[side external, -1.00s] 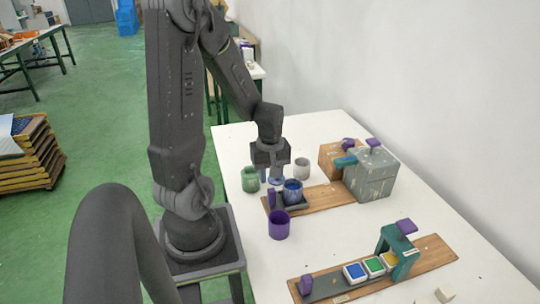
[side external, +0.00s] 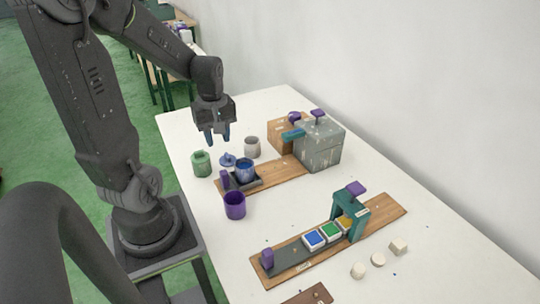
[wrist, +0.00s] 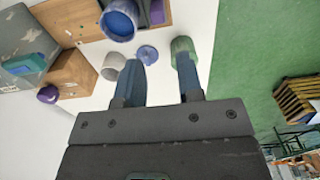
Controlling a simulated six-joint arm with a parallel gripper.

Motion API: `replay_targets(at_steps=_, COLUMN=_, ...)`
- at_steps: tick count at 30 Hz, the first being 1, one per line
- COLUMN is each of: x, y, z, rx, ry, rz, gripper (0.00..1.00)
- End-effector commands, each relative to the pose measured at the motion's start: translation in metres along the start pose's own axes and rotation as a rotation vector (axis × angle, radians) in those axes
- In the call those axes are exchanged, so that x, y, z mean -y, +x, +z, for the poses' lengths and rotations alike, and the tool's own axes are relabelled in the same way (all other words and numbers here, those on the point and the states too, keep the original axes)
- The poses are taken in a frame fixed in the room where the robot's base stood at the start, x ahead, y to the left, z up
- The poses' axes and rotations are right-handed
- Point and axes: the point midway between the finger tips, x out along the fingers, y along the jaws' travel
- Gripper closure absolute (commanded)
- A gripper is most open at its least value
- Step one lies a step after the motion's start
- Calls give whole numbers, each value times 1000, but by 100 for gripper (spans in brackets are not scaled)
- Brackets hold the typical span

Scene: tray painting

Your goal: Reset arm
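My gripper (side external: 217,138) hangs in the air above the far left part of the white table, with its fingers apart and nothing between them. In the wrist view my gripper (wrist: 160,78) shows two blue-tipped fingers spread wide. Below it stand a green jar (side external: 201,164), a blue lid-like piece (side external: 228,160) lying on the table, and a grey-white cup (side external: 252,147). A blue cup (side external: 244,170) stands on a dark tray (side external: 257,183) on a wooden board. The blue piece (wrist: 147,53) also shows between the fingers in the wrist view.
A purple cup (side external: 235,206) stands near the left table edge. A grey box (side external: 318,147) and a wooden box (side external: 283,134) stand at the back. Pale blocks (side external: 378,259) lie at right.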

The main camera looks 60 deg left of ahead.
Motion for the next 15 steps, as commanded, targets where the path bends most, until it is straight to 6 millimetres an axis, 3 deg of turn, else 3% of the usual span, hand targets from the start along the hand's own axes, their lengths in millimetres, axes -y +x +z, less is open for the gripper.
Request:
replay_targets(at_steps=5, x=-15, y=-24, z=32, rx=-62, ry=259, rz=63, gripper=66)
replay_targets(at_steps=10, x=-24, y=-67, z=97, rx=-180, ry=765, rz=185, gripper=66)
replay_targets(at_steps=15, x=-11, y=-100, z=154, rx=-296, ry=1215, rz=300, gripper=66)
